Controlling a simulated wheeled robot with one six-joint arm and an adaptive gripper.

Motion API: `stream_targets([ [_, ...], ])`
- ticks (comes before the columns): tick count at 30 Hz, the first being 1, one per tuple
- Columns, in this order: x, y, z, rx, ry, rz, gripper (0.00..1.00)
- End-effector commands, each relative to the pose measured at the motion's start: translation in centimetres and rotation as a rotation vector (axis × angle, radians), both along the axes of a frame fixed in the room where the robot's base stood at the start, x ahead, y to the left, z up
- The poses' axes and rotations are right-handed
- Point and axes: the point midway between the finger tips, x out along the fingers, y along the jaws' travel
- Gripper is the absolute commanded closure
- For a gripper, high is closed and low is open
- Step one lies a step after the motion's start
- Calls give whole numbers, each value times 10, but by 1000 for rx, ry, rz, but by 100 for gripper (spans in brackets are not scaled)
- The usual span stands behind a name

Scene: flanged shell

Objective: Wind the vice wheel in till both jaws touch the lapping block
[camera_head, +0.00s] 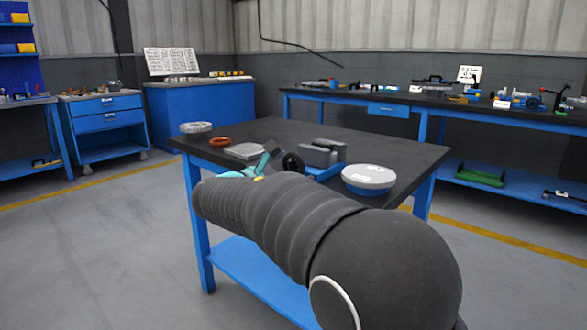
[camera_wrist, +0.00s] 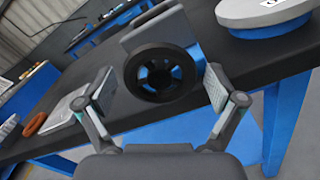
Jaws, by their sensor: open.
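The dark vice wheel (camera_head: 292,162) faces my gripper at the near end of the vice (camera_head: 322,154), which has grey jaws and a blue base. In the wrist view the spoked wheel (camera_wrist: 160,75) sits between my two fingers, with grey vice parts (camera_wrist: 155,27) behind it. My gripper (camera_wrist: 160,88) is open, with one pad on each side of the wheel and a visible gap to its rim. In the head view my arm partly hides the gripper. I cannot make out the lapping block apart from the grey jaws, nor whether the jaws touch it.
The dark bench top (camera_head: 268,130) carries a round grey-lidded tin (camera_head: 369,176) right of the vice. A flat grey plate (camera_head: 245,150), an orange ring (camera_head: 219,141) and a clear round dish (camera_head: 196,127) lie to its left. The back middle of the bench is clear.

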Motion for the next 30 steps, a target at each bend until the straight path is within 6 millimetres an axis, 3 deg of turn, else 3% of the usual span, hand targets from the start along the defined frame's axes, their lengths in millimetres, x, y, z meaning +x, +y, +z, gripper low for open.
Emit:
stream_targets([
  [10,3,-2,0,0,0,1,9],
  [17,2,-2,0,1,1,0,67],
  [30,2,-3,4,-87,68,0,67],
])
